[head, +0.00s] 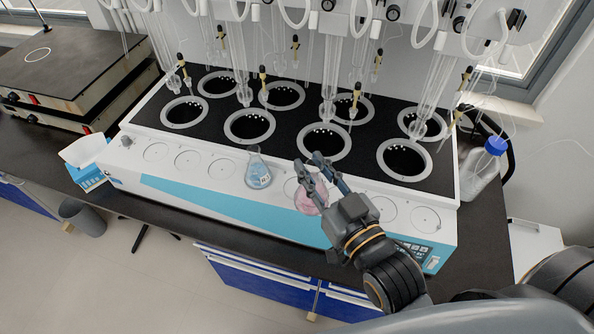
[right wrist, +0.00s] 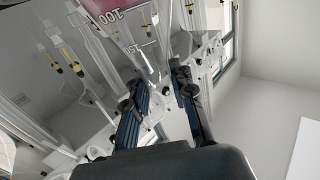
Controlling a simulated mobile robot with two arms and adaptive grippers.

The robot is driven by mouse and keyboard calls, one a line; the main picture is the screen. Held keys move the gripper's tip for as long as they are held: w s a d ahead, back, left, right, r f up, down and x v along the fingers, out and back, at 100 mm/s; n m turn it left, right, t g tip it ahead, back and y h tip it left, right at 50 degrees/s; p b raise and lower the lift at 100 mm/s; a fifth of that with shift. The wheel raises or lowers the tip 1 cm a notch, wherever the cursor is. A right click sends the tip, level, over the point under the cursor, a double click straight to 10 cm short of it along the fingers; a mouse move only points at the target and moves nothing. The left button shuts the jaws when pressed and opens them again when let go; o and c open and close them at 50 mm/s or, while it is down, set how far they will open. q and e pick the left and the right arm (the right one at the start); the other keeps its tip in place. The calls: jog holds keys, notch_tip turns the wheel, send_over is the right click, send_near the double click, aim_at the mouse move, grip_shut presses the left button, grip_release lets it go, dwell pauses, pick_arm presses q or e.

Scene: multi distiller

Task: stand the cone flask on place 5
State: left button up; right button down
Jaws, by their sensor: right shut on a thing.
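A cone flask with pink liquid (head: 310,198) is at the front ledge of the distiller, over or on the row of round places. My right gripper (head: 312,168) is shut on its upper part, with the fingers hiding the neck. In the right wrist view the flask's glass with its 100 and 150 marks (right wrist: 135,30) shows between and beyond the fingers (right wrist: 160,85). I cannot tell whether its base touches the ledge. A round place (head: 291,189) shows partly beside it. My left gripper is not in view.
Bare round places (head: 188,162) lie further left, and others (head: 384,208) lie right of my gripper. Round heating wells (head: 324,142) and hanging glass tubes (head: 330,85) are behind. A blue-capped bottle (head: 483,170) stands right.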

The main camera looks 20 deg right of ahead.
jog(key=w+f+b, duration=0.8)
jog(key=w+f, duration=0.3)
jog(key=f, duration=0.1)
jog(key=shift+w+d, duration=0.3)
jog(key=shift+d, duration=0.15)
jog(key=shift+f, duration=0.15)
jog(key=c, duration=1.1)
grip_release()
